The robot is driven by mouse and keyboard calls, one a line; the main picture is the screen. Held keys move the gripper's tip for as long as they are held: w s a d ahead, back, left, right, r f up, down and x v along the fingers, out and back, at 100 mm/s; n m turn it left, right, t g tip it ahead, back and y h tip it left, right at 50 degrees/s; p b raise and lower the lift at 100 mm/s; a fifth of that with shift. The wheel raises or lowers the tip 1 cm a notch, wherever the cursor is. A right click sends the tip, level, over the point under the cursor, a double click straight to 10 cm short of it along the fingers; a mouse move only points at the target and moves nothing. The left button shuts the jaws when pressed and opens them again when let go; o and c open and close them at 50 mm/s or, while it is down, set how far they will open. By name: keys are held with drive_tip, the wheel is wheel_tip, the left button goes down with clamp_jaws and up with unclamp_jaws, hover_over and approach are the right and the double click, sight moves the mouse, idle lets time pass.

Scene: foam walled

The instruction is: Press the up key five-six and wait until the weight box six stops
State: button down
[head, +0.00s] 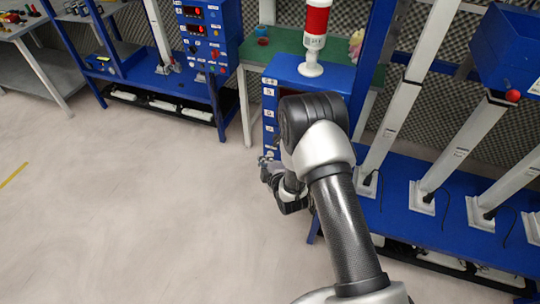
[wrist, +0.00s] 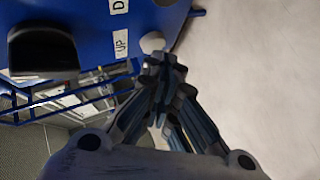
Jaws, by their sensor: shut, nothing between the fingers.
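In the wrist view, my gripper (wrist: 162,62) is shut and empty, its fingertips close to a round white key (wrist: 152,42) on a blue panel (wrist: 190,12). A white label reading UP (wrist: 121,44) is beside this key. I cannot tell whether the fingertips touch it. In the head view, my gripper (head: 265,163) is at the front of the blue control box (head: 283,75), and my arm hides much of that front. A blue box (head: 505,45) sits high on a white column at the right; I cannot read a number on it.
A red and white signal lamp (head: 315,35) stands on the control box. White columns (head: 400,110) rise from a blue bench (head: 400,215) at right. A black block (wrist: 43,50) sticks out from the panel. The pale floor (head: 120,210) at left is clear.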

drive_tip(key=shift+w+d, duration=0.2)
drive_tip(key=shift+w, duration=0.25)
idle(0.6)
drive_tip(key=shift+s, duration=0.15)
drive_tip(key=shift+s+a+b, duration=0.3)
drive_tip(key=shift+s, duration=0.5)
drive_tip(key=s, duration=0.1)
drive_tip(key=s+a, duration=0.1)
drive_tip(key=s, duration=0.2)
drive_tip(key=shift+s+a, duration=0.25)
drive_tip(key=shift+a, duration=0.1)
drive_tip(key=shift+r, duration=0.1)
idle(0.5)
